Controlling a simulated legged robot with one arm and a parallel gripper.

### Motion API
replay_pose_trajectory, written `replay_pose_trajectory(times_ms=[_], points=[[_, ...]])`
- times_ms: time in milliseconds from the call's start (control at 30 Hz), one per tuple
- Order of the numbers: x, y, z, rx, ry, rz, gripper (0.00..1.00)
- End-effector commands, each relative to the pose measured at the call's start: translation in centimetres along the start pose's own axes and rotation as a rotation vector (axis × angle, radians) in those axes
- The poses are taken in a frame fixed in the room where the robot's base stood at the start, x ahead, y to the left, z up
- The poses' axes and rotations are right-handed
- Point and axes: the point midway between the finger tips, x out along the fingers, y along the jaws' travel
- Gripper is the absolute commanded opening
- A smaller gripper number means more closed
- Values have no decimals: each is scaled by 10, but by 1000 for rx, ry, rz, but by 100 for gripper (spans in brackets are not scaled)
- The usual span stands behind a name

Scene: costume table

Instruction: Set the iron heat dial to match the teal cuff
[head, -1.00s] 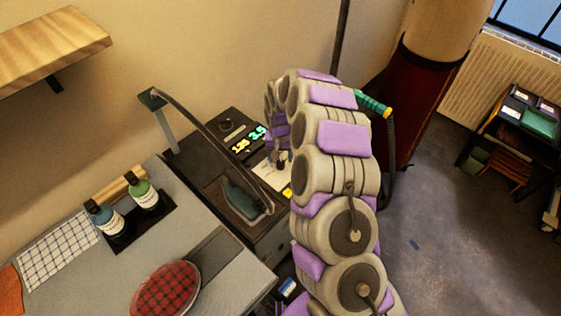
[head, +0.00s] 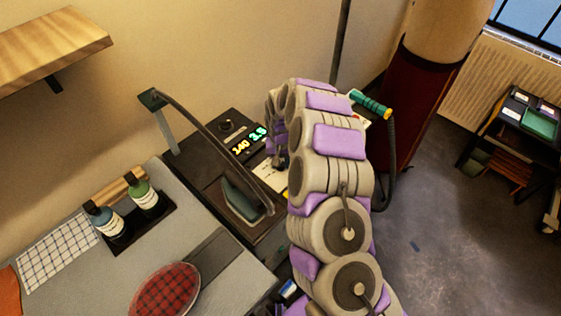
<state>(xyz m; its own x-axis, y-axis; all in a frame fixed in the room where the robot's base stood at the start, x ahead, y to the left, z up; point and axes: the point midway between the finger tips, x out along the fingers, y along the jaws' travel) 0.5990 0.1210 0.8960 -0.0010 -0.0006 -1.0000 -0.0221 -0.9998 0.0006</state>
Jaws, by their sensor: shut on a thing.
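The iron (head: 240,201) rests on its dark station (head: 208,172). The station's back panel shows a yellow readout (head: 241,147) that looks like 140 and a green readout (head: 258,133) that looks like 3.5. A dark round knob (head: 226,125) sits left of the readouts. My gripper (head: 279,154) is at the panel's right end, mostly hidden behind my arm. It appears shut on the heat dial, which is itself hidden. I cannot make out a teal cuff for certain; a teal ribbed handle (head: 371,105) shows behind my arm.
A pale card (head: 270,176) lies right of the iron. A hose arches from a post (head: 163,125) over the station. Two bottles (head: 146,197) and a red plaid pad (head: 165,291) are on the grey board at left. A dark red column (head: 415,105) stands behind.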

Motion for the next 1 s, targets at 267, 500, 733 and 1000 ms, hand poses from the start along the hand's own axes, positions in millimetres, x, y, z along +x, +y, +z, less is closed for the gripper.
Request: replay_pose_trajectory(times_ms=[267, 500, 733, 1000], points=[[0, -1, 0, -6, 0, 0, 3], [-1, 0, 0, -162, 1, 2, 3], [0, -1, 0, -284, 0, 1, 3], [0, -2, 0, -289, 0, 0, 3]])
